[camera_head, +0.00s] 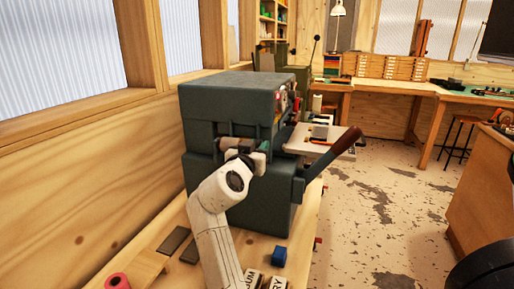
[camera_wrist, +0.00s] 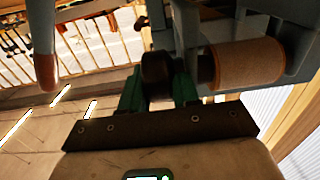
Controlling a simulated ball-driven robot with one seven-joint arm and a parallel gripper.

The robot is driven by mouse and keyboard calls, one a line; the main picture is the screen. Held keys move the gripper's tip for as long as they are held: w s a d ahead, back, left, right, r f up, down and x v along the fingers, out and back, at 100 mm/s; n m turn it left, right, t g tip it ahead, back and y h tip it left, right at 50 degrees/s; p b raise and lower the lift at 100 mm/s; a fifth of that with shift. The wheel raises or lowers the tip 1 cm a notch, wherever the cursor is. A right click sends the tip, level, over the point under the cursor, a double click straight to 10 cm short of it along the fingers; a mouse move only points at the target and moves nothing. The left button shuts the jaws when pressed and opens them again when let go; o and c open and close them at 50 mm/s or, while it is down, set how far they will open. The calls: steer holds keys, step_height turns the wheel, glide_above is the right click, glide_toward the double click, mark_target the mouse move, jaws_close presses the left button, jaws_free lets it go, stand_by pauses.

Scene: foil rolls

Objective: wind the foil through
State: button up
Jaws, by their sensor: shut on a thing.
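The dark green-grey machine (camera_head: 235,100) stands on the wooden bench against the wall. A brown-orange roll (camera_wrist: 248,62) sits at the machine to the right of my gripper in the wrist view; the head view shows what looks like the same roll (camera_head: 232,143) at the front slot. My gripper (camera_wrist: 158,98), with green fingers, is shut on a dark round knob (camera_wrist: 157,72) beside the roll. In the head view my arm partly hides the grip. Whether a foil strip runs through the machine cannot be seen.
A lever with a brown handle (camera_head: 335,150) juts out at the machine's right; it also shows at left in the wrist view (camera_wrist: 44,50). A red-pink roll (camera_head: 118,281), dark flat plates (camera_head: 174,240), a blue block (camera_head: 279,257) and lettered blocks (camera_head: 272,283) lie on the bench. Open floor is at right.

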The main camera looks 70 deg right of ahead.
jaws_close()
steer(key=shift+r+p, duration=0.15)
steer(key=shift+p, duration=0.3)
steer(key=shift+r+y+p, duration=0.2)
steer(key=shift+y+p, duration=0.5)
steer(key=shift+p, duration=0.15)
steer(key=y+p, duration=0.2)
steer(key=p, duration=0.1)
steer(key=shift+d+r+p, duration=0.15)
steer(key=shift+r+p, duration=0.05)
steer(key=shift+p, duration=0.2)
steer(key=y+p, duration=0.4)
steer(key=p, duration=0.2)
steer(key=shift+d+f+y, duration=0.1)
steer(key=shift+y, duration=0.2)
steer(key=shift+f+y+p, duration=0.15)
steer(key=shift+y+p, duration=0.55)
steer(key=shift+p, duration=0.5)
steer(key=shift+d+f+g+y+p, duration=0.1)
steer(key=shift+f+g+y+p, duration=0.05)
steer(key=shift+g+y+p, duration=0.2)
steer(key=shift+f, duration=0.1)
